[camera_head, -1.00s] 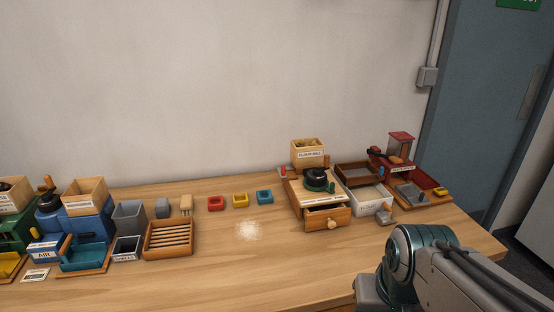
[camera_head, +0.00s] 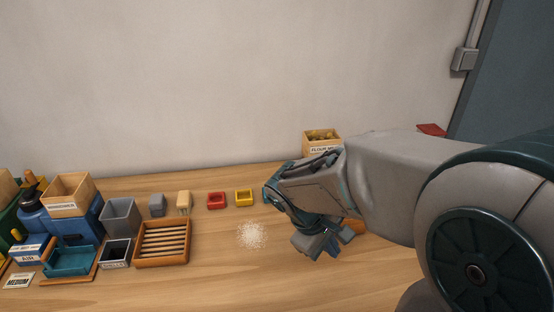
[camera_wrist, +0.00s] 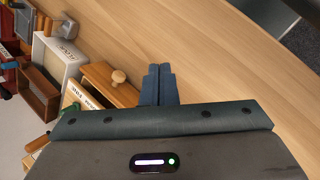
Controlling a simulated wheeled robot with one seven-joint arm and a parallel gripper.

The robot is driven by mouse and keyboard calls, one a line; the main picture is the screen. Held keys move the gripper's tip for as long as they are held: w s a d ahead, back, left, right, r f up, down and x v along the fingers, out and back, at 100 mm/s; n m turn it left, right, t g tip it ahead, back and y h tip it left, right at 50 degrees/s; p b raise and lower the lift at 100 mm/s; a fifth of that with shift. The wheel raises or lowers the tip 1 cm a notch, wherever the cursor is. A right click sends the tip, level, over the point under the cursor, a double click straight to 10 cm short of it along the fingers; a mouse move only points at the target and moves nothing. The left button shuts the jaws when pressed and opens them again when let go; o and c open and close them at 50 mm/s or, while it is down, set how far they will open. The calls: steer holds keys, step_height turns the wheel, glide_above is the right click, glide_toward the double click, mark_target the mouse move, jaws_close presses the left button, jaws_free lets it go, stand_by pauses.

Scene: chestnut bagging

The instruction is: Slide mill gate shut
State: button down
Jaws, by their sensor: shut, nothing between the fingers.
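The flour mill's labelled wooden hopper (camera_head: 322,135) shows at the back, with brown pieces inside it. My arm hides most of the mill below it, and I cannot make out the gate in either current view. In the wrist view the mill's drawer (camera_wrist: 108,86) with its round wooden knob (camera_wrist: 119,76) lies left of my gripper (camera_wrist: 160,70). My gripper is shut and empty, its fingers together over the wooden table. In the head view my gripper (camera_head: 328,248) points down in front of the mill.
A white labelled box (camera_wrist: 62,58) and a brown tray (camera_wrist: 38,92) stand beside the mill. Red (camera_head: 217,200) and yellow (camera_head: 244,197) small trays, pale powder (camera_head: 252,235) and a slatted wooden tray (camera_head: 163,258) lie to the left. The front table is clear.

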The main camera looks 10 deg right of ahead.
steer(key=w+a+f+n+t+h, duration=0.1)
steer(key=w+a+n+t+h, duration=0.25)
steer(key=w+n+h, duration=0.55)
steer(key=w+a+f+n+t+y+p, duration=0.1)
steer(key=w+a+f+n+t+y, duration=0.1)
steer(key=w+a+n+t, duration=0.8)
steer(key=p+x, duration=0.3)
steer(key=x, duration=1.1)
steer(key=shift+w+n+g, duration=0.3)
steer(key=shift+w+g, duration=0.05)
steer(key=shift+w, duration=0.05)
steer(key=shift+d, duration=0.15)
